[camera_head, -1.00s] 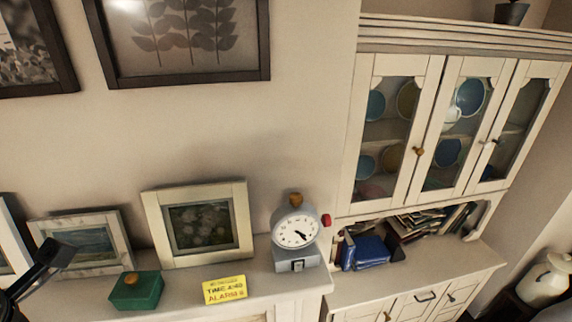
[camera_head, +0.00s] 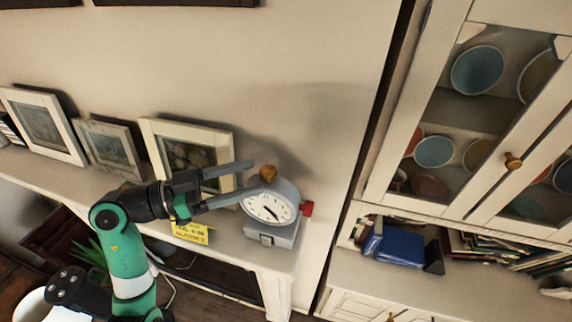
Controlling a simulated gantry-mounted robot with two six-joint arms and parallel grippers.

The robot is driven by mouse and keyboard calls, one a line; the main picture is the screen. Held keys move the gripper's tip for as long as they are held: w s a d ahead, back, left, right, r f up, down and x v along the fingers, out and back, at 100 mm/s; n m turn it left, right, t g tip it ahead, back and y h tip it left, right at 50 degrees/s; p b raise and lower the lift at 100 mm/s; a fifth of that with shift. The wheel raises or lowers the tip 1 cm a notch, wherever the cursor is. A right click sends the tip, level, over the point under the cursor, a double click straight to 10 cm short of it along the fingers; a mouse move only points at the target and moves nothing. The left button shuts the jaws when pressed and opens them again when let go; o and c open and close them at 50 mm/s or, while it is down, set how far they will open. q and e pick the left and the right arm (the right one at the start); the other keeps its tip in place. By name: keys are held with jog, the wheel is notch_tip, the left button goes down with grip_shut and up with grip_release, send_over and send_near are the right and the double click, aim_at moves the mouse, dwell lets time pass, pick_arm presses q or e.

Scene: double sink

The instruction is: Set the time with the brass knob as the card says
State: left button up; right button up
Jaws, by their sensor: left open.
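A grey clock (camera_head: 272,212) with a white dial and dark hands stands near the right end of the shelf. A brass knob (camera_head: 268,173) sits on its top and a red knob (camera_head: 307,208) on its right side. The yellow card (camera_head: 190,232) lies left of the clock, partly covered by my left arm; its print is too small to read now. My left gripper (camera_head: 248,177) is open, its two fingers pointing right. In the picture the fingertips lie just left of the brass knob and over the dial's upper left edge; contact cannot be told. My right gripper is not in view.
Framed pictures (camera_head: 233,143) lean on the wall behind my left arm. The green box is hidden behind the arm. A white cabinet (camera_head: 385,197) with glass doors stands to the right, with a blue book (camera_head: 402,248) on its counter. A plant (camera_head: 95,250) is below the shelf.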

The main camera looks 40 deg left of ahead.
aim_at(284, 178)
pick_arm(q)
jog(key=x, duration=0.8)
jog(key=shift+r, duration=0.1)
grip_shut()
